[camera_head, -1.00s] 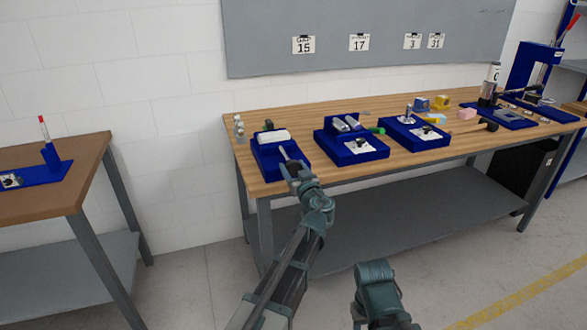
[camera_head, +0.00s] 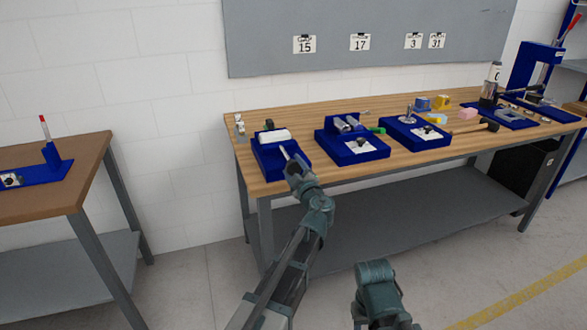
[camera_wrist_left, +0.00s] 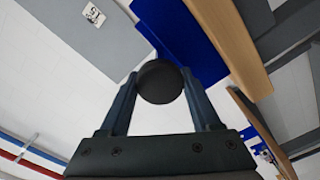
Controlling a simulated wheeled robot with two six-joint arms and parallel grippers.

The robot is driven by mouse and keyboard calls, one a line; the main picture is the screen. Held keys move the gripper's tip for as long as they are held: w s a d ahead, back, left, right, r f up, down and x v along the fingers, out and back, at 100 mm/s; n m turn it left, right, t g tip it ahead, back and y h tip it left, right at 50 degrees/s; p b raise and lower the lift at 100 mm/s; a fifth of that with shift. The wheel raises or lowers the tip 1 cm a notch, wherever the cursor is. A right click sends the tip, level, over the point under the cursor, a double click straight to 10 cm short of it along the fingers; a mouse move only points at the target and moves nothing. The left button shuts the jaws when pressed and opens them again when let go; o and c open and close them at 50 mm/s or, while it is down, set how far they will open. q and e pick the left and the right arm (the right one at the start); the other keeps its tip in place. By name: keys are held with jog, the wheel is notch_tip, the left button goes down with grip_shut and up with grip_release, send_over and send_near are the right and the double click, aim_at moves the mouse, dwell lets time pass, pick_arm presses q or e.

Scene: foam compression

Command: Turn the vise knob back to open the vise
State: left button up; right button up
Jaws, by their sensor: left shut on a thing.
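The vise is on the blue base (camera_head: 268,160) at the left end of the wooden workbench. A white block (camera_head: 273,136) lies at its back, and a pale rod (camera_head: 285,154) points toward my left gripper (camera_head: 293,166), which is at the base's front edge. In the left wrist view, my left gripper (camera_wrist_left: 159,96) has its two fingers shut on a round black knob (camera_wrist_left: 159,78), one finger on each side. The knob is hidden behind the gripper in the head view. Part of my right arm shows low in the head view, without visible fingers.
More blue stations stand to the right on the bench: one with grey cylinders (camera_head: 351,150) and one with a metal post (camera_head: 407,137). A mallet (camera_head: 475,128) lies farther right. The bench's front edge (camera_head: 330,181) runs close to my left arm.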

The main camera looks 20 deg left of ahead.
pick_arm(q)
jog(key=shift+s+f+n, duration=0.1)
jog(key=shift+n, duration=1.2)
jog(key=o, duration=1.4)
jog(key=shift+c, duration=0.2)
jog(key=v, duration=1.3)
jog(key=shift+s+d, duration=0.25)
